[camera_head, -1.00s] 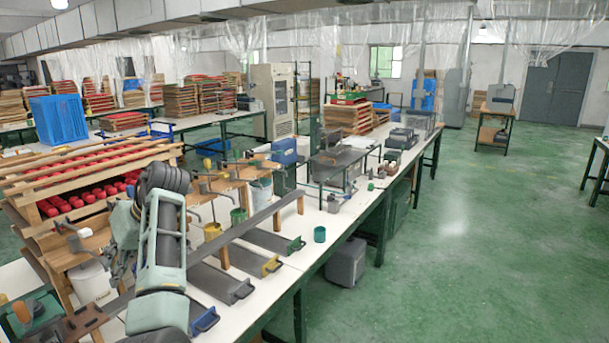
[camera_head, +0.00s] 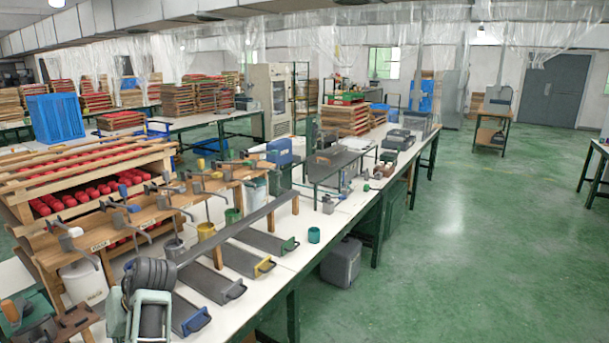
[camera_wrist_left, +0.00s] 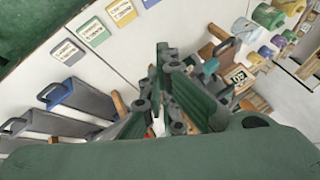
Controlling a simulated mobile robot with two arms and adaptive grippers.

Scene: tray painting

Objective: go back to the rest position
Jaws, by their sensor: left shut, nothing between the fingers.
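My left arm (camera_head: 150,305) shows at the lower left of the head view, low over the near end of the white workbench (camera_head: 205,312). My left gripper (camera_wrist_left: 158,127) shows in the left wrist view, its dark green fingers shut with nothing between them. I cannot make out its fingertips in the head view. In the wrist view it is above the bench; the distance to the bench cannot be told. My right gripper is in neither view.
Flat grey trays (camera_head: 212,283) with coloured handles lie along the bench under a long dark rail (camera_head: 240,226). Green floor (camera_head: 470,270) is clear to the right.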

